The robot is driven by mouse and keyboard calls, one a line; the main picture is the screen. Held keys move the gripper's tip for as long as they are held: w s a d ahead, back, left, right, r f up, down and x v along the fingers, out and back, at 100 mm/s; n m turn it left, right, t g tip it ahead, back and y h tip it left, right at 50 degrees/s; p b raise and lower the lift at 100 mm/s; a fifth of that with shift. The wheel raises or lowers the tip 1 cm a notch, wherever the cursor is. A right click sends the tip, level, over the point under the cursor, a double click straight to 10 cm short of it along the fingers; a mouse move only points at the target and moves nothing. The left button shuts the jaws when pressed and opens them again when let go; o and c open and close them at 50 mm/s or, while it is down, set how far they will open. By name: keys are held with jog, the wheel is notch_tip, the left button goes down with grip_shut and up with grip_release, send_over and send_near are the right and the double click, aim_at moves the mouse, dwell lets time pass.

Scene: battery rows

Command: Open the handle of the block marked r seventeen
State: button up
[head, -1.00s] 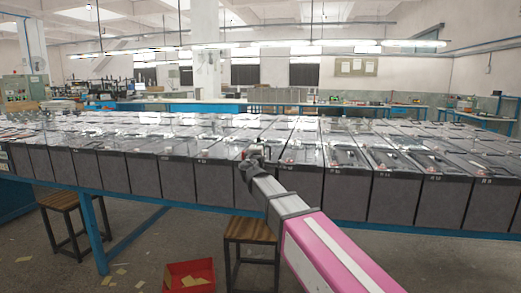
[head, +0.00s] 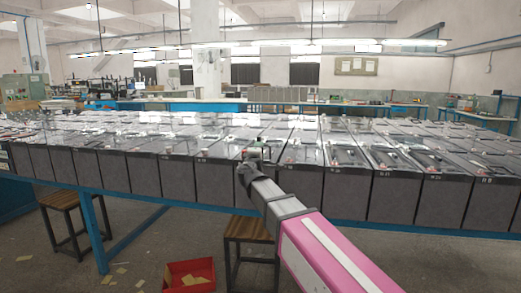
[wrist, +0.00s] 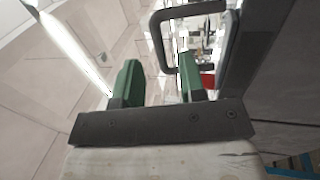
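A row of grey battery blocks (head: 300,197) with clear tops stands on the blue-framed table. Their small white labels are mostly too small to read, so I cannot tell which block is r seventeen. My gripper (head: 258,146) is at the upper front edge of a block near the middle of the row; my arm hides part of the row. In the wrist view my gripper (wrist: 158,62) has two green fingers standing apart. A dark loop handle (wrist: 155,42) shows there; its left bar appears between the fingers, with the right finger inside the loop. I see no clear contact.
The blue table edge (head: 150,196) runs along the row. Wooden stools (head: 250,231) and a red bin (head: 189,276) stand on the floor in front. In the wrist view a dark block face (wrist: 285,80) fills the right side.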

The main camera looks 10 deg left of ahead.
jog(key=v, duration=0.8)
jog(key=shift+d+f, duration=0.1)
jog(key=w+d+f+m+g+h, duration=0.3)
jog(key=d+f+m+g+h, duration=0.5)
jog(key=d+f, duration=1.65)
jog(key=s+d+f+m+g+y, duration=0.8)
jog(key=s+d+f+m+g, duration=0.2)
jog(key=d+f, duration=0.7)
jog(key=s+f+g, duration=0.2)
jog(key=s, duration=0.2)
jog(key=shift+s+g, duration=0.25)
jog(key=shift+g, duration=0.05)
